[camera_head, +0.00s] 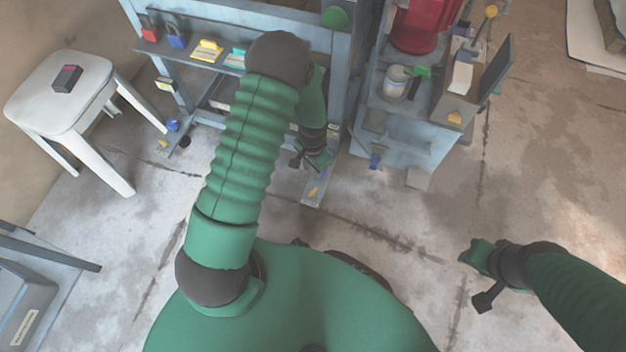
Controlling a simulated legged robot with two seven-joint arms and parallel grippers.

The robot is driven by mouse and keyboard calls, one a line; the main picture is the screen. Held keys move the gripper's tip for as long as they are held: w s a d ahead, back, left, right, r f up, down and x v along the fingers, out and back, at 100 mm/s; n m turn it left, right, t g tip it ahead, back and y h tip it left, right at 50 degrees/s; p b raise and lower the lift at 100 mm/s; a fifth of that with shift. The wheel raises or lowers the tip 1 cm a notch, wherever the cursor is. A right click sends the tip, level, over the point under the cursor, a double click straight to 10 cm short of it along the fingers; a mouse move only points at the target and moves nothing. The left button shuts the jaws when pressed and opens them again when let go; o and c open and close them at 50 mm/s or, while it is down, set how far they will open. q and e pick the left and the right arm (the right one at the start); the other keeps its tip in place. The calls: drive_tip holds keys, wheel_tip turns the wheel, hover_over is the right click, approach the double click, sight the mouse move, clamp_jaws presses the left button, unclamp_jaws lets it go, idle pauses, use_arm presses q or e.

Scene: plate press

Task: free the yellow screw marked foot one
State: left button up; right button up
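My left arm crosses the middle of the head view, and its gripper (312,161) points down over the press frame's front foot plate (313,197). A small yellow mark (313,190) shows on this plate just below the gripper. Another small yellow mark (163,144) lies by the frame's left foot, near a blue knob (173,125). I cannot read any foot number or tell which mark is the screw. Whether the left gripper touches anything is unclear, and its fingers are too small to judge. My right gripper (478,273) is over bare floor at lower right, away from the press.
A white stool (62,88) with a dark box (66,79) stands at left. The press shelf holds a red padlock (149,32) and a blue padlock (176,38). A grey-blue cabinet (405,145) stands right of the foot plate.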

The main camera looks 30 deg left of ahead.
use_arm(q)
wheel_tip(320, 180, down, 16)
drive_tip(key=b, duration=0.9)
drive_tip(key=shift+w+d+f, duration=0.1)
drive_tip(key=shift+f, duration=0.05)
clamp_jaws()
